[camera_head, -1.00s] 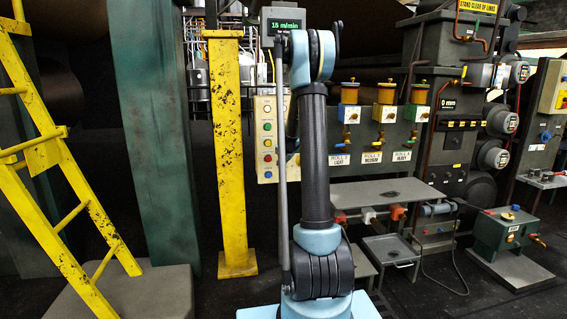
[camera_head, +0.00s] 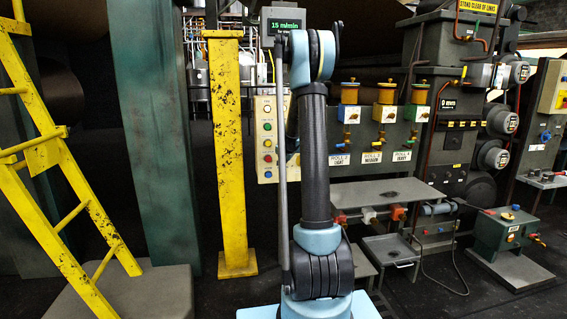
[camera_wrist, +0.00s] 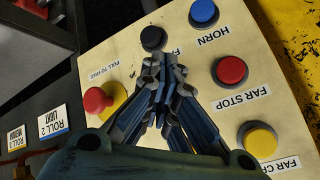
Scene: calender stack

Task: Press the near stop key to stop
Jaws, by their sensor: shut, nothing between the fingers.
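The cream control panel (camera_wrist: 215,30) fills much of the wrist view, its labels upside down; it also shows in the head view (camera_head: 258,168). My gripper (camera_wrist: 163,62) is shut and empty over the panel, tips just below a black key (camera_wrist: 153,38) in the picture; I cannot tell if they touch anything. A red key (camera_wrist: 231,70) is labelled FAR STOP. No key labelled near stop is readable; the gripper hides part of the panel. In the head view my arm hides the gripper. A display (camera_head: 286,24) reads 15 m/min.
A red mushroom button (camera_wrist: 97,100) on a yellow base, a blue horn key (camera_wrist: 203,12) and a yellow key (camera_wrist: 259,140) stand around the fingers. A yellow post (camera_head: 229,150) stands left of the panel; roll valves and a grey bench (camera_head: 385,190) are to the right.

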